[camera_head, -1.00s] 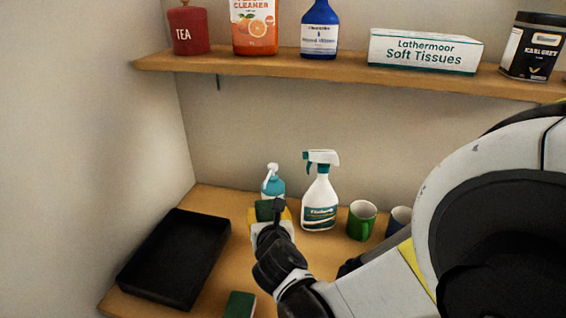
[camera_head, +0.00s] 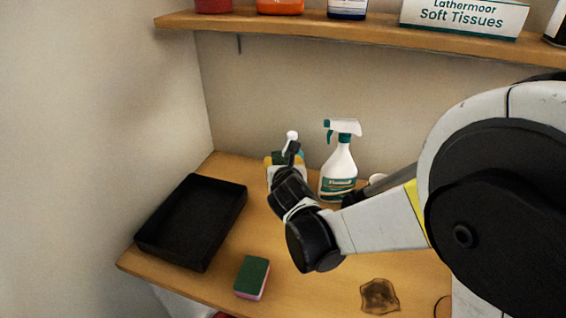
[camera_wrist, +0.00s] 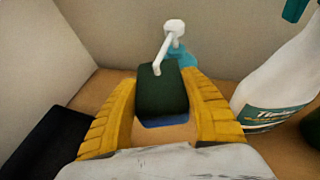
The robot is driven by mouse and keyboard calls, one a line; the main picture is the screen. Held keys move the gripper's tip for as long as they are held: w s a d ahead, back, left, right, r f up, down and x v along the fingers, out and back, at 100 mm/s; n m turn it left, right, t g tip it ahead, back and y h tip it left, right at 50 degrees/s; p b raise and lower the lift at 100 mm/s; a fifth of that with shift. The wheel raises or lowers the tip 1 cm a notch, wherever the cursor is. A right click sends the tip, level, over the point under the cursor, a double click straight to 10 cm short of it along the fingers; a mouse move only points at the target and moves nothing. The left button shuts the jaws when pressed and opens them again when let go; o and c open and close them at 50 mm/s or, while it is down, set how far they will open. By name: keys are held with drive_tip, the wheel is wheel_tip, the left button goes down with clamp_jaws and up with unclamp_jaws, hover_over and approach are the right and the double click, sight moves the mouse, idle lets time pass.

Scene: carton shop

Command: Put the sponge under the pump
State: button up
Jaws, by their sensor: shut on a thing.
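My gripper (camera_head: 285,160) is shut on a dark green sponge with a blue underside (camera_wrist: 162,92). In the wrist view the sponge sits between the two yellow fingers (camera_wrist: 163,110). The teal pump bottle (camera_wrist: 183,57) stands just behind it, with its white pump head (camera_wrist: 174,27) above the sponge in the picture. I cannot tell whether sponge and bottle touch. In the head view my gripper hides most of the bottle, and the white pump head (camera_head: 291,136) shows above it. A second sponge, green over pink (camera_head: 252,277), lies on the table near the front edge.
A black tray (camera_head: 190,259) lies at the left. A white spray bottle (camera_head: 338,172) stands close to the right of my gripper. A shelf (camera_head: 380,34) with packages runs above.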

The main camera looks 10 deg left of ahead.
drive_tip(key=shift+f, duration=0.4)
drive_tip(key=o, duration=0.7)
